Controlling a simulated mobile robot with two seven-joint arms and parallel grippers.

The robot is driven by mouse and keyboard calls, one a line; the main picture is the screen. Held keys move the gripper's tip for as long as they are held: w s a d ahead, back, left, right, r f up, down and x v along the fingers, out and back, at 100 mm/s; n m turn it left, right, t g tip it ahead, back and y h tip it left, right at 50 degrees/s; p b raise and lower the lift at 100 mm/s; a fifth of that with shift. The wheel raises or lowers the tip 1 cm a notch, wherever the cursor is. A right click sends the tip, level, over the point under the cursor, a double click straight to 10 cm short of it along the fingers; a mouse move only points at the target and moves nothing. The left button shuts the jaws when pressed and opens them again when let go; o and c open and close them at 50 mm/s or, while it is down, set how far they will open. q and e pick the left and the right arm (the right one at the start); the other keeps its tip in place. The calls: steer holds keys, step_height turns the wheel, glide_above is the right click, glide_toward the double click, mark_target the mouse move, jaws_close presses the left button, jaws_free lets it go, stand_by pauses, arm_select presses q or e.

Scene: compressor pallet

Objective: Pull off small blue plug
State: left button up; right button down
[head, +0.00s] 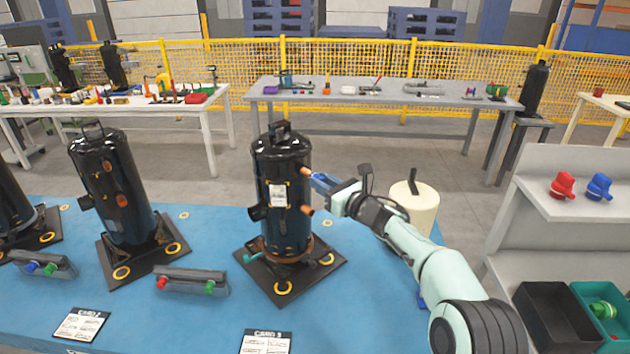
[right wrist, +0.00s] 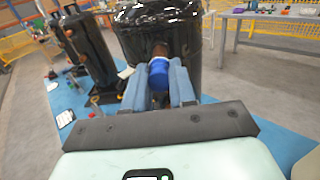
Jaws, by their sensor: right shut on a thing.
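The small blue plug (right wrist: 161,82) sits between the two fingers of my right gripper (right wrist: 160,88) in the right wrist view. It is in line with a copper stub (right wrist: 160,51) on the side of the black compressor (head: 284,225); I cannot tell whether the two still touch. In the head view my right gripper (head: 321,184) reaches the compressor's right side, next to the upper copper stub (head: 304,171). The plug is mostly hidden there by the fingers. A lower copper stub (head: 307,212) is bare. My left gripper is not in view.
A second black compressor (head: 116,190) stands to the left on the blue table (head: 205,285). A grey holder (head: 190,282) with red and green plugs lies between them. A cream canister (head: 413,205) stands behind my right arm. Red and blue caps (head: 598,187) sit on the right shelf.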

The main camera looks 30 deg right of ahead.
steer(key=shift+b+v, duration=1.55)
steer(key=shift+v, duration=0.85)
